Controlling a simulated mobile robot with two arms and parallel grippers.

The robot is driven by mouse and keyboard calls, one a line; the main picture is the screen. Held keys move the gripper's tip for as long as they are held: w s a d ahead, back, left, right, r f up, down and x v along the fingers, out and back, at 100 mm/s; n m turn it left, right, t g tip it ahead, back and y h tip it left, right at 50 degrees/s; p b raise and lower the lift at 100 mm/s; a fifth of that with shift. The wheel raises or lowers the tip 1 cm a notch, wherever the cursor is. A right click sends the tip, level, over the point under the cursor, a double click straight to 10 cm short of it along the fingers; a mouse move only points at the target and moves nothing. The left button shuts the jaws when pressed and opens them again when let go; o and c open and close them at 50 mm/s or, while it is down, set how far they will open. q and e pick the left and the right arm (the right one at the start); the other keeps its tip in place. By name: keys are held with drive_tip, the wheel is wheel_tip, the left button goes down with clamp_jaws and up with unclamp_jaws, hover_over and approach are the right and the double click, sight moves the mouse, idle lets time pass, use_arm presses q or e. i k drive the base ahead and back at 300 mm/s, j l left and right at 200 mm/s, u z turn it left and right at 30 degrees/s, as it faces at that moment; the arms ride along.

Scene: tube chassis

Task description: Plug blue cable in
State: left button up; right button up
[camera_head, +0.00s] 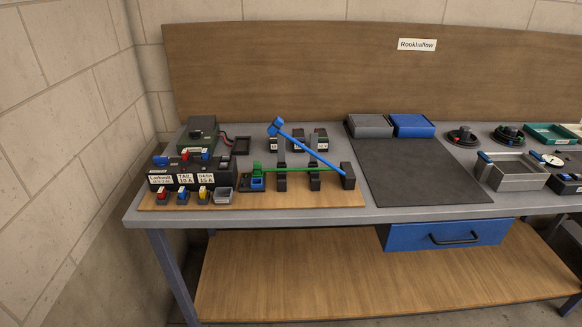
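The blue cable (312,153) slants from a dark block (348,176) at the right of the wooden board up to the left. Its blue plug end (276,126) sticks up in the air above the board's back edge. A socket block with a blue opening (257,183) sits near the board's front, left of the dark posts. A green cable (300,170) runs level from the dark block to a green plug (257,168) at the back of that socket block; I cannot tell how deep it sits. Neither of my grippers is in view.
A labelled fuse box (184,175) with coloured fuses in front stands left on the board. Dark posts (281,180) stand under the cables. A dark mat (415,170) is clear in the middle, with grey and blue boxes (412,125) behind. Trays stand at right.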

sight(275, 127)
drive_tip(key=i+l+u, duration=0.25)
drive_tip(key=i+l, duration=0.2)
drive_tip(key=i+l+u, duration=0.3)
drive_tip(key=l, duration=0.3)
drive_tip(key=i+j, duration=0.05)
drive_tip(key=i, duration=0.05)
